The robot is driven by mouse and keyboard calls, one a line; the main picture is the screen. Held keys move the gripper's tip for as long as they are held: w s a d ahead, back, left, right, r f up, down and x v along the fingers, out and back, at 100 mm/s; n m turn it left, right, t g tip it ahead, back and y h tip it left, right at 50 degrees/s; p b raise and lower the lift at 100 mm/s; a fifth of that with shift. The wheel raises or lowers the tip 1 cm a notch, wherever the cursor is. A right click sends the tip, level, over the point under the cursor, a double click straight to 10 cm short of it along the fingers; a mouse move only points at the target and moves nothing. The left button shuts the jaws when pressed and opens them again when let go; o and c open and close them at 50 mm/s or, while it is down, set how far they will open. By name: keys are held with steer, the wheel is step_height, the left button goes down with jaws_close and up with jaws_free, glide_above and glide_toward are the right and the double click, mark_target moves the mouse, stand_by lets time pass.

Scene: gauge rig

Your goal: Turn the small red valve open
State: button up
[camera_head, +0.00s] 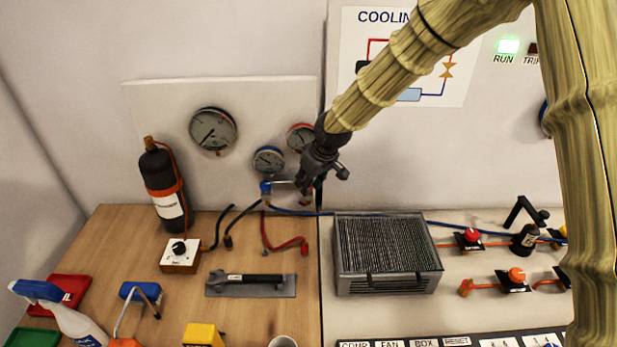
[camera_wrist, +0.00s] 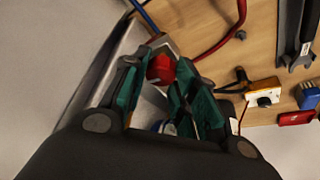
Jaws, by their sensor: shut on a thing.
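The small red valve knob (camera_wrist: 160,69) shows in the wrist view between the two green-padded fingers of my gripper (camera_wrist: 159,78). My gripper is shut on it. In the head view my gripper (camera_head: 308,184) is at the right end of the small gauge manifold, below the red-rimmed gauge (camera_head: 301,137), and hides most of the red knob. The blue valve knob (camera_head: 265,187) is at the manifold's left end, below the blue-rimmed gauge (camera_head: 268,160). How far the red knob is turned cannot be told.
A finned metal unit (camera_head: 387,254) stands right of the manifold. Hoses, including a red one (camera_head: 284,244), lie below it. A black bottle (camera_head: 166,185) stands at left. More red and orange valves (camera_head: 516,275) are at right.

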steer(key=shift+d+n+g+p, duration=0.1)
steer(key=shift+n+g+p, duration=0.2)
steer(key=shift+n, duration=0.3)
steer(key=o, duration=1)
steer(key=shift+o, duration=0.2)
steer(key=v, duration=1.2)
steer(key=shift+d, duration=0.15)
steer(key=shift+s+f, duration=0.1)
